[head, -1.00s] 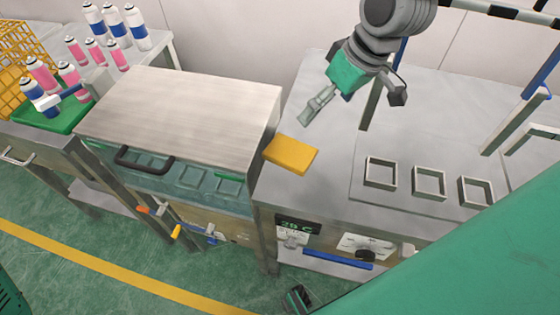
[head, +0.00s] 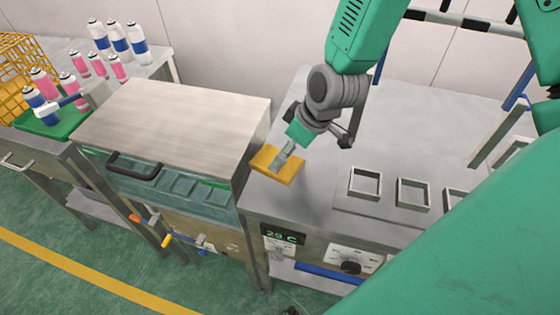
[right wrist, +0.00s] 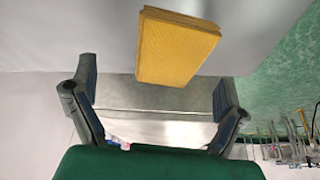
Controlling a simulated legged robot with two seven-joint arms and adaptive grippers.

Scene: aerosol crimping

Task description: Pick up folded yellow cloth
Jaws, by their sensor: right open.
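The folded yellow cloth (head: 264,161) lies flat on the steel table top, close to the right side of the steel box. My right gripper (head: 281,163) points down at it and covers part of it in the head view. In the right wrist view the cloth (right wrist: 178,47) shows ahead of the fingertips, a little right of the middle between them. The right gripper (right wrist: 155,85) is open, with its fingers wide apart and nothing held between them. I cannot tell whether the fingers touch the cloth. My left gripper cannot be made out.
The lidded steel box (head: 180,120) stands left of the cloth. Several square frames (head: 366,184) sit on a plate to the right. A temperature display (head: 283,234) is on the table front. Spray cans (head: 118,40) and a green tray (head: 60,123) are at far left.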

